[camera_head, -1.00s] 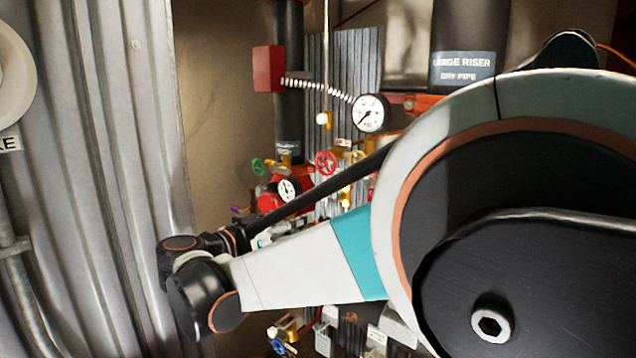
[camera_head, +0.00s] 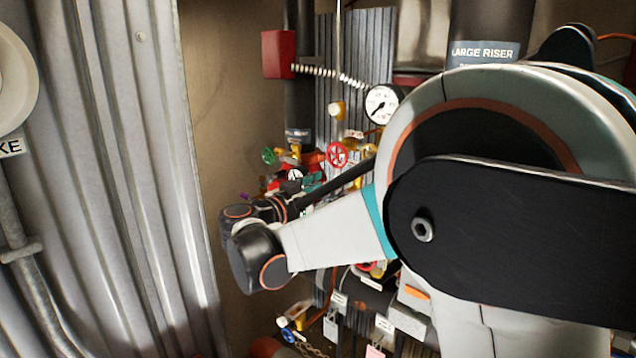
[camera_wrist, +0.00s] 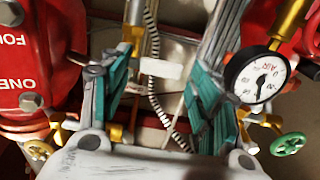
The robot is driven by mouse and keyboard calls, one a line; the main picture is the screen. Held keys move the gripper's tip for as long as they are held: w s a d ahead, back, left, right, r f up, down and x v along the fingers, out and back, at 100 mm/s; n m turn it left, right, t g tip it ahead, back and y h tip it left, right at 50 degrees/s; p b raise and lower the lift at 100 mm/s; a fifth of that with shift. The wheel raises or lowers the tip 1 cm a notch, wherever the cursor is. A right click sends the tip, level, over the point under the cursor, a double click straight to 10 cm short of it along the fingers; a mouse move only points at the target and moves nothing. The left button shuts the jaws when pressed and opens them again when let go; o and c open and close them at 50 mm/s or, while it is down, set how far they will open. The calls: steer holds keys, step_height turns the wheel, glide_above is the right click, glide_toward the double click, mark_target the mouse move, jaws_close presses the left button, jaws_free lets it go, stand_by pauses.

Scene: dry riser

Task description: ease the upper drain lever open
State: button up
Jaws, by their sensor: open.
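In the wrist view my gripper (camera_wrist: 162,88) is open, with its two teal-padded fingers apart and nothing clearly held between them. A brass fitting (camera_wrist: 133,48) stands beyond the left finger. A brass valve with a green handwheel (camera_wrist: 288,143) lies to the right of the right finger. I cannot tell which fitting is the upper drain lever. In the head view my arm covers much of the riser, and brass valves (camera_head: 294,153) show just above my wrist; the gripper itself is mostly hidden there.
A white pressure gauge (camera_wrist: 257,76) sits close beside the right finger. A red pipe body (camera_wrist: 40,60) is at left. In the head view, a red box (camera_head: 277,54), a red handwheel (camera_head: 337,154) and a large gauge (camera_head: 381,104) crowd the riser. A corrugated wall (camera_head: 110,180) stands at left.

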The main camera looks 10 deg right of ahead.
steer(key=shift+x, duration=0.95)
steer(key=c, duration=1.1)
steer(key=f+n+b, duration=0.1)
steer(key=n+b, duration=0.1)
steer(key=b, duration=0.1)
steer(key=shift+f, duration=0.1)
steer(key=shift+f+n+b, duration=0.2)
steer(key=shift+n+b, duration=0.6)
steer(key=shift+n, duration=0.5)
steer(key=o, duration=1.1)
